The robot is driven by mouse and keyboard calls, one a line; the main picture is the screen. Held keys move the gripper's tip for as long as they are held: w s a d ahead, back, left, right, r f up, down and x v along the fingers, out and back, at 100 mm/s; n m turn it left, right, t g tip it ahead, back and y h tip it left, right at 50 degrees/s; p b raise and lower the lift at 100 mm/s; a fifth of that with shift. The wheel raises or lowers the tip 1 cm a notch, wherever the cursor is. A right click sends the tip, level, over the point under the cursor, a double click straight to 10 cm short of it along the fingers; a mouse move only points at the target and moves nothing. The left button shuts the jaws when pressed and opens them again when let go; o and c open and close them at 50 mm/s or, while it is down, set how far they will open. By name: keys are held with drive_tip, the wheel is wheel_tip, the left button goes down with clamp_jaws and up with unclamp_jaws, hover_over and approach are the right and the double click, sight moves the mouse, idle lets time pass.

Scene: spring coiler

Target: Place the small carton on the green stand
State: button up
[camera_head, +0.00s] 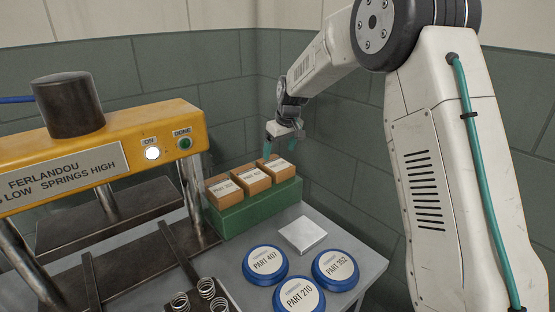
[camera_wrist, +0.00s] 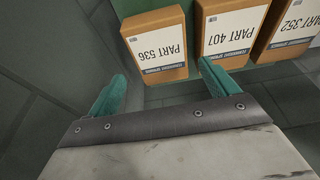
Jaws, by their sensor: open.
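Three small brown cartons with white labels stand in a row on the green stand (camera_head: 255,211). The right one (camera_head: 276,170) in the head view is nearest my gripper; the middle one (camera_head: 250,180) and left one (camera_head: 224,191) stand beside it. In the wrist view their labels read upside down: PART 536 (camera_wrist: 155,42), PART 407 (camera_wrist: 230,32) and PART 352 (camera_wrist: 290,28). My gripper (camera_head: 281,145) is open and empty, above and behind the right carton. In the wrist view its teal fingers (camera_wrist: 162,75) sit apart, with PART 536 beyond the gap between them.
A yellow machine (camera_head: 130,150) with a lit ON lamp stands at left. On the grey table (camera_head: 345,258) are blue discs marked PART 407 (camera_head: 265,262), PART 210 (camera_head: 299,296) and PART 352 (camera_head: 336,268), and a white square block (camera_head: 302,235). Several springs (camera_head: 206,288) stand in front. Walls close the corner behind.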

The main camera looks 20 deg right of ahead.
drive_tip(key=v, duration=0.6)
drive_tip(key=s+r+m, duration=0.1)
drive_tip(key=s+r, duration=0.4)
drive_tip(key=s, duration=0.8)
drive_tip(key=s+r+m, duration=0.1)
drive_tip(key=s+r, duration=0.3)
drive_tip(key=s, duration=0.9)
drive_tip(key=s+f+m+g, duration=0.1)
drive_tip(key=s+f, duration=0.1)
drive_tip(key=s, duration=0.9)
drive_tip(key=s+d+f+m+h, duration=0.1)
drive_tip(key=s+f, duration=0.2)
drive_tip(key=s, duration=0.8)
drive_tip(key=shift+s+g, duration=0.35)
drive_tip(key=shift+g, duration=0.05)
drive_tip(key=shift+d, duration=0.15)
